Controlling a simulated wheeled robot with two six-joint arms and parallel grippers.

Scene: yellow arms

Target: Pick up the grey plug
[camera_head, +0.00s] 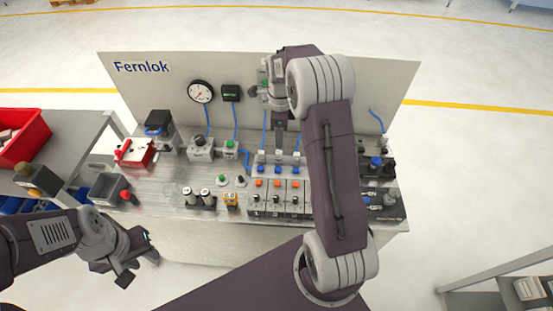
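A small dark grey plug-like piece (240,181) stands on the bench beside a similar green-topped one (222,179); it is too small to be sure that it is the grey plug. My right gripper (279,138) hangs over the back of the bench, above the row of blue connectors, right of and behind that piece. My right arm hides part of it and the bench's right middle, and its finger gap is too small to read. My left gripper (139,262) is off the bench's front left edge, fingers apart and empty.
The bench (150,212) has a back panel (380,85) with a gauge (201,91). A red bin (20,140) stands on a left side table.

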